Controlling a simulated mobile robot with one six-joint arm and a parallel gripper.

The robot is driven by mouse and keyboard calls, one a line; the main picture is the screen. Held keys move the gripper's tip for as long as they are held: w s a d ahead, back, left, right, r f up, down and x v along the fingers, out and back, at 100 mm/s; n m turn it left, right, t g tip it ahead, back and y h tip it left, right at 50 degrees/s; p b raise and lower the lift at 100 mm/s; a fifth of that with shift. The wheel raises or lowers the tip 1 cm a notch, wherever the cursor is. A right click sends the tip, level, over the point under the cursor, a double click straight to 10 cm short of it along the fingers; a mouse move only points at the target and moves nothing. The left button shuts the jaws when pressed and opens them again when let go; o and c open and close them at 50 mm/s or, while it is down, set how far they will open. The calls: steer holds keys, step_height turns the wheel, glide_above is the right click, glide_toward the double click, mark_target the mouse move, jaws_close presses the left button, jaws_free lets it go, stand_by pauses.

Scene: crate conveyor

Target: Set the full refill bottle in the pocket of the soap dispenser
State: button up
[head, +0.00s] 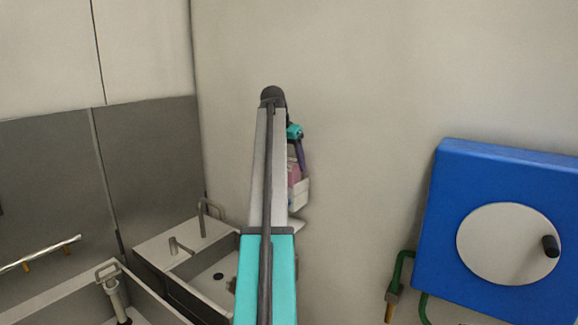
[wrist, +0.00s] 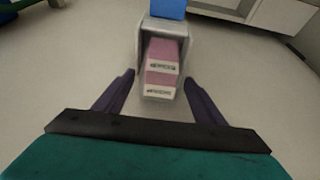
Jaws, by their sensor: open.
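The soap dispenser (wrist: 142,40) is a pale grey, open housing on the wall in the wrist view. In the head view its white lower part (head: 301,196) shows beside my arm. A pink bottle (wrist: 165,53) with white labelled bands sits between the housing's side walls. In the head view only a pink sliver of it (head: 293,173) shows. I cannot tell whether the two pink parts are one bottle. My gripper (wrist: 159,78) is open, its purple fingers on either side of the pink bottle with gaps. In the head view my gripper (head: 301,165) is mostly hidden behind my arm.
A blue part (wrist: 168,9) adjoins the dispenser in the wrist view. A steel sink (head: 210,275) with a tap stands at lower left. A blue wall box (head: 440,235) with a white disc and green pipes is at right. The wall between is bare.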

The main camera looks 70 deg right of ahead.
steer(key=b+v, duration=0.2)
steer(key=v, duration=0.9)
steer(key=shift+a, duration=0.25)
stand_by(0.3)
